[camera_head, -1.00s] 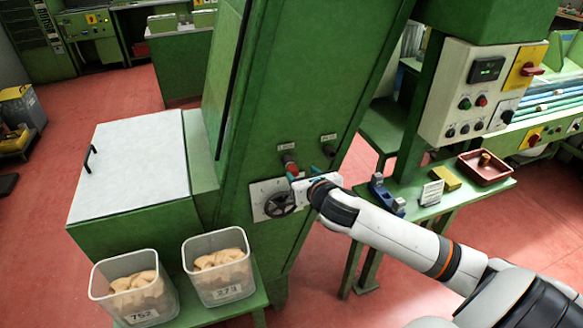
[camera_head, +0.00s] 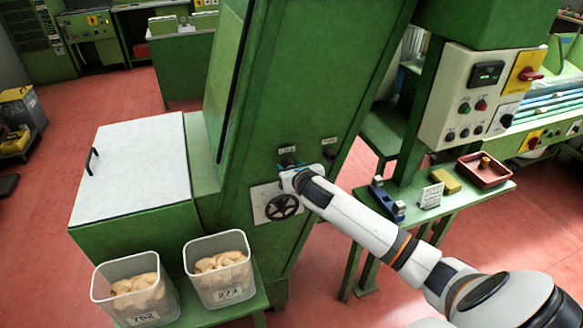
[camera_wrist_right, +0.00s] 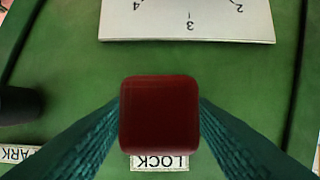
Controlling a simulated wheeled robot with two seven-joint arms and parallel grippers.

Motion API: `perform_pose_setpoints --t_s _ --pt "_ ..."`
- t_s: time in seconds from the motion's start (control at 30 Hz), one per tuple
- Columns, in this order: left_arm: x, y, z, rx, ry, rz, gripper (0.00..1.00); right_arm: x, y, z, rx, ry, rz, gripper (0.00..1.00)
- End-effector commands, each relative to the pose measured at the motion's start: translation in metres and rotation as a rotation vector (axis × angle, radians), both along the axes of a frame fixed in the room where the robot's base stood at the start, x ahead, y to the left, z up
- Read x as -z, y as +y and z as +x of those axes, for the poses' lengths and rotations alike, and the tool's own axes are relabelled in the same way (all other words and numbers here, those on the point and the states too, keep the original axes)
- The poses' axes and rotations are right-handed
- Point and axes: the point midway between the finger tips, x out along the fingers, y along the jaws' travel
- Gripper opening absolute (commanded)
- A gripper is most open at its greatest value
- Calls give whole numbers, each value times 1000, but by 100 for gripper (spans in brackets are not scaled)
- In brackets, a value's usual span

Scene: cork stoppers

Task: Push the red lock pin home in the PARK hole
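The red lock pin (camera_wrist_right: 160,115) shows end-on in the right wrist view, with a square red head. It is at the LOCK label (camera_wrist_right: 160,162) on the green machine. My right gripper (camera_head: 287,167) is at the LOCK position in the head view and hides the pin there. In the wrist view its two teal fingers (camera_wrist_right: 160,110) meet the pin's head on both sides, with no gap visible. The PARK boss (camera_head: 330,154), dark, is to the right of it in the head view. It also shows at the left edge of the wrist view (camera_wrist_right: 14,106). My left gripper is out of view.
A black handwheel (camera_head: 283,207) on a pale scale plate (camera_head: 261,203) is just below my gripper. Clear bins of corks (camera_head: 220,269) stand at the lower left. A side table to the right holds a red tray (camera_head: 484,181) and a yellow block (camera_head: 446,180).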

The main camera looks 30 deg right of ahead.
Motion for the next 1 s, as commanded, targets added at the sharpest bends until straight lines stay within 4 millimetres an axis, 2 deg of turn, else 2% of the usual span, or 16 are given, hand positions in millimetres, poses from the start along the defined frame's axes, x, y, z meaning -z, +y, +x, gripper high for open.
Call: perform_pose_setpoints --t_s 0.03,0.23,0.27,0.4,0.77,1.0 --pt "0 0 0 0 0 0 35 0 0 0 0 0 0 39" --pt "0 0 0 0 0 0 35 0 0 0 0 0 0 7" --pt "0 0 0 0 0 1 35 0 0 0 0 0 0 29" --pt "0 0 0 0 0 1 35 0 0 0 0 0 0 52" --pt "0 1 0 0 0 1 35 0 0 -3 1 1 -1 52" --pt "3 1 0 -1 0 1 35 -10 7 -30 -2 1 -3 52"
